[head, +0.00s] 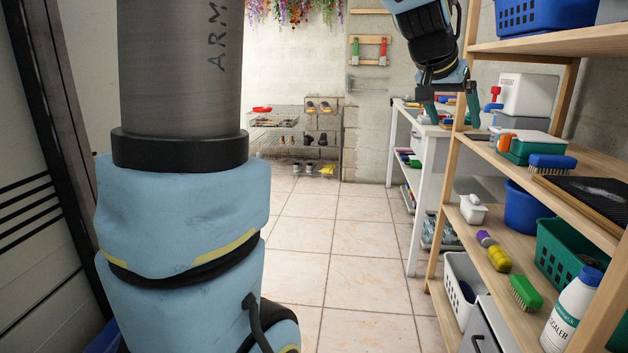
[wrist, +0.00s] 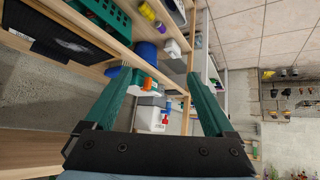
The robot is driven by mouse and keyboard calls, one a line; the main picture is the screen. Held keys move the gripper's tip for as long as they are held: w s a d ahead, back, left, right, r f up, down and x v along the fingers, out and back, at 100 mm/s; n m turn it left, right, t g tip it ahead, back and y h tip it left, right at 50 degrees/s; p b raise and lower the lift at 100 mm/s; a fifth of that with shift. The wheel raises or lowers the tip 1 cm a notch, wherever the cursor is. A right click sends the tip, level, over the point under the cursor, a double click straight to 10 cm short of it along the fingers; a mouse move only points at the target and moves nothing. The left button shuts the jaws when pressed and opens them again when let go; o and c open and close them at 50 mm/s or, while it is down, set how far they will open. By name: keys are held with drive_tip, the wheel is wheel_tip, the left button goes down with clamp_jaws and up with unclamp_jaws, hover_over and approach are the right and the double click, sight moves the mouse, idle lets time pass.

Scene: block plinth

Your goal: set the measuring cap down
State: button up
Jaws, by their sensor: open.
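No thing is clearly recognisable as the measuring cap. A small orange cap-like piece (head: 505,142) stands on the wooden shelf beside a green-and-white box (head: 532,146); I cannot tell if it is the measuring cap. In the wrist view an orange piece (wrist: 147,84) shows between the fingers, apart from them and beyond. My gripper (head: 451,112) is open, with green fingers pointing down, left of the shelf's top boards in the head view. In the wrist view my gripper (wrist: 158,76) has its fingers wide apart, with nothing held between them.
The wooden shelf (head: 590,208) at right holds a blue brush (head: 552,163), a white container with a red tap (head: 524,95), bottles and baskets. A white table (head: 417,190) stands behind. A wire rack (head: 292,143) is at the back. The tiled floor (head: 350,255) is clear.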

drive_tip(key=s+a+f+n+g+y, duration=0.1)
drive_tip(key=a+f+n+y, duration=0.2)
drive_tip(key=a+f, duration=1)
drive_tip(key=s+a+f+n+g+y, duration=0.1)
drive_tip(key=s+a+f, duration=0.4)
drive_tip(key=a, duration=0.3)
drive_tip(key=s+a+f+n+g+y, duration=0.1)
drive_tip(key=s+a+f+n+g, duration=0.1)
drive_tip(key=s+a+f, duration=0.3)
drive_tip(key=s+a, duration=0.1)
drive_tip(key=a, duration=0.1)
drive_tip(key=shift+s+a+f+n+y, duration=0.3)
drive_tip(key=shift+a+f+y, duration=0.05)
drive_tip(key=shift+a+y, duration=0.05)
wheel_tip(320, 180, up, 13)
drive_tip(key=p, duration=1.2)
drive_tip(key=shift+p, duration=0.4)
